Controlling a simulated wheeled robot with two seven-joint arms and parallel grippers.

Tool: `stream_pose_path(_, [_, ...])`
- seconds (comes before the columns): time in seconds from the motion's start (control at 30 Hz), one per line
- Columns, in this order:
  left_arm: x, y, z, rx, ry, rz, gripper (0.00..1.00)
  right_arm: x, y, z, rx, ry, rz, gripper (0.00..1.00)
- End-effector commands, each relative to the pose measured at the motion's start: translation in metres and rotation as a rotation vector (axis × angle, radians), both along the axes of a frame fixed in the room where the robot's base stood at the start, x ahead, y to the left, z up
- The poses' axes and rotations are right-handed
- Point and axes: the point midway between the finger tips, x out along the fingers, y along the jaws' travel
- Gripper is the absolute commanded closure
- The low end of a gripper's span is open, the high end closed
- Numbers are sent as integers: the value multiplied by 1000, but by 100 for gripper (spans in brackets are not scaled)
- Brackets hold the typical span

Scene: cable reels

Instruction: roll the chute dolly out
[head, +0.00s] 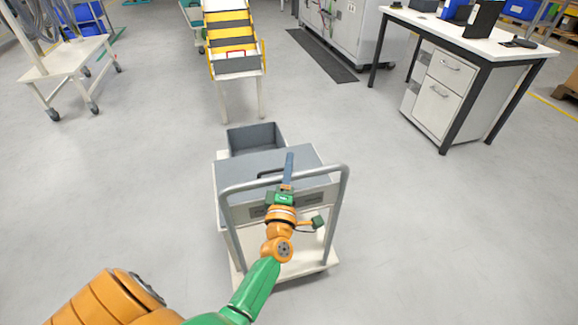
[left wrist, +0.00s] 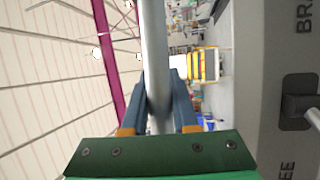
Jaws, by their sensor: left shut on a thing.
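The chute dolly (head: 318,258) is a cream-coloured cart with a grey tubular push handle (head: 233,186) at its near side. It carries a closed grey case (head: 240,168) with a dark handle, and an open grey bin (head: 255,136) at its far end. My left gripper (head: 288,175) is at the top bar of the push handle. In the left wrist view the grey bar (left wrist: 154,60) runs between the two blue fingers (left wrist: 160,100), which are shut on it. My right gripper is in neither view.
A yellow-sided chute (head: 234,40) on cream legs stands straight ahead of the dolly. A white-topped desk (head: 470,38) with drawers is at the right. A cream cart (head: 68,58) stands at the far left. Grey floor (head: 420,230) is clear on both sides of the dolly.

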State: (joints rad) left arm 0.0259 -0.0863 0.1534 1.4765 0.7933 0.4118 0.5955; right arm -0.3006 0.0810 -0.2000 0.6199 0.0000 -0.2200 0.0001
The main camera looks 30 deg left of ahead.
Motion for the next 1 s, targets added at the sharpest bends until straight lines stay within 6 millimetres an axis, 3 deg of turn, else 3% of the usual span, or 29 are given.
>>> stream_pose_path(0.47, [0, -1, -2, -2, 3, -2, 100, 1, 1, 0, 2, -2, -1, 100])
stream_pose_path(0.5, [0, -1, -2, -3, 4, -3, 70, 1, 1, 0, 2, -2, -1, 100])
stream_pose_path(0.6, [0, -1, -2, -2, 3, -2, 43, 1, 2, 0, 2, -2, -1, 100])
stream_pose_path(0.87, [0, 0, 0, -1, 0, 0, 43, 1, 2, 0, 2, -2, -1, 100])
stream_pose_path(1.0, [-14, -8, -4, -2, 3, -2, 43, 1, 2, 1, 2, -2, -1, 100])
